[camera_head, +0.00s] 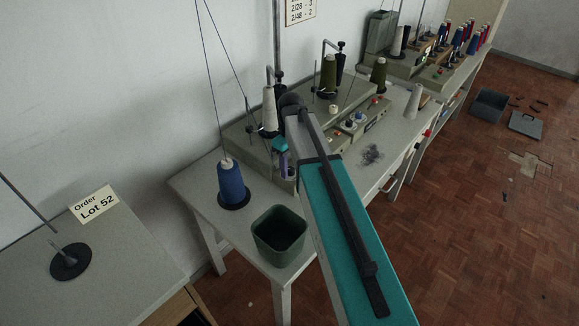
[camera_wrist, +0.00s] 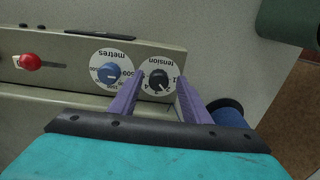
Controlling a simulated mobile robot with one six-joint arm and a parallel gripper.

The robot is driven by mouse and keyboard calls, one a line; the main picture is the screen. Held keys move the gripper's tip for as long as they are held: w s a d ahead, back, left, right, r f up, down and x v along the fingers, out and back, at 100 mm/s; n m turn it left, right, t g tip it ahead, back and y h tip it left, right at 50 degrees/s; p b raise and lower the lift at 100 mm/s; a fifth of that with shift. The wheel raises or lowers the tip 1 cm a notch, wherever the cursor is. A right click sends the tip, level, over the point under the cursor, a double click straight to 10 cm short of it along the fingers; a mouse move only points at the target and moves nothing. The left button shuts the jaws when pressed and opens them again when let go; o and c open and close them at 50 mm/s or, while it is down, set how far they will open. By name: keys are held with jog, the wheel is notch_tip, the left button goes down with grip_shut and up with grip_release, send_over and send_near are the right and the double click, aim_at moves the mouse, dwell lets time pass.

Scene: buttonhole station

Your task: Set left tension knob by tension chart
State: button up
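The black tension knob (camera_wrist: 159,80) sits on a white dial marked "tension" on the grey machine panel, upside down in the wrist view. Its exact pointer setting is too small to read surely. My gripper (camera_wrist: 160,76) is open, with one purple finger on either side of the knob; contact cannot be told. My gripper (camera_head: 284,162) also shows at the left machine in the head view, where the knob is hidden.
A blue "metres" knob (camera_wrist: 110,73) is beside the tension dial, then a red knob (camera_wrist: 30,62) on a slot. A blue cone (camera_head: 231,184) and green bin (camera_head: 279,236) stand near my gripper. An "Order Lot 52" card (camera_head: 94,204) lies on the left table.

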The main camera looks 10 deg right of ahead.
aim_at(291, 169)
jog(key=shift+r, duration=0.15)
jog(key=shift+w+r+b, duration=0.1)
jog(key=shift+r+b, duration=0.2)
jog(key=shift+r, duration=0.7)
notch_tip(291, 169, up, 12)
jog(key=b, duration=0.2)
jog(key=shift+f, duration=0.2)
